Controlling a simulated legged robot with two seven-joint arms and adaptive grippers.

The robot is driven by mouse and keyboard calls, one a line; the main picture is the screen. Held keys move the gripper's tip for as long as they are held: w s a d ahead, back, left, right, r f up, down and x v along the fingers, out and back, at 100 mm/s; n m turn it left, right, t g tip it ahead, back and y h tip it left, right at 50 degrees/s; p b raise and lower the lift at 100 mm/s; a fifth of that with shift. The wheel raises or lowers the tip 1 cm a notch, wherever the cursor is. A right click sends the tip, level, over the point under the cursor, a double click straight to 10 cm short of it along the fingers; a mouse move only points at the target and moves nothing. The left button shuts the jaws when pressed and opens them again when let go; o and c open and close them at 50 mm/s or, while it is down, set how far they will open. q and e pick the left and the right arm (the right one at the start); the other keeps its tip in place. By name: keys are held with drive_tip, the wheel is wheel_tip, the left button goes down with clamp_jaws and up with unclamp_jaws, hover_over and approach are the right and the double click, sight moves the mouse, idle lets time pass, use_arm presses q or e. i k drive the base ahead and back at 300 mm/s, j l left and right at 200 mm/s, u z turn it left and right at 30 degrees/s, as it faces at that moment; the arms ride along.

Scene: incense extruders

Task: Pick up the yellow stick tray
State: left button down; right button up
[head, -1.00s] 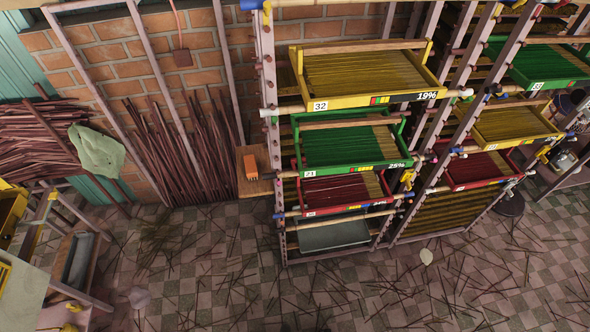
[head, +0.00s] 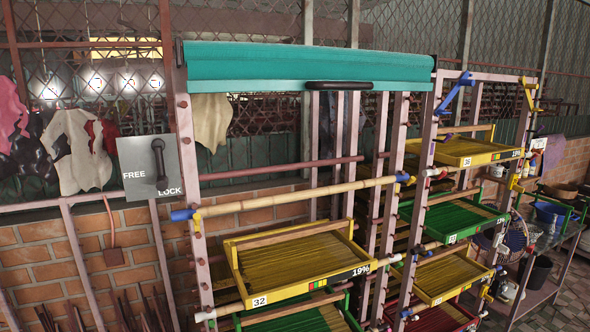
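A yellow stick tray (head: 262,291) marked 32 and 19% sits in the rack, low in the middle of the head view. It is filled with thin yellowish sticks and has a wooden bar across its back. A second yellow tray (head: 465,160) marked 35 and 19% sits higher in the rack on the right. A third yellow tray (head: 437,297) with a 19% mark sits below it, under a green tray. Neither of my grippers shows in this view.
The rack's pinkish posts (head: 186,190) and a bamboo pole (head: 290,200) stand around tray 32. A teal roll cover (head: 300,68) tops the rack. A FREE/LOCK lever panel (head: 150,167) is at the left. Green trays (head: 452,217) sit between yellow ones.

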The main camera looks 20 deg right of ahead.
sight(459, 151)
drive_tip(key=z, duration=1.65)
drive_tip(key=i+l, duration=0.1)
drive_tip(key=u, duration=0.05)
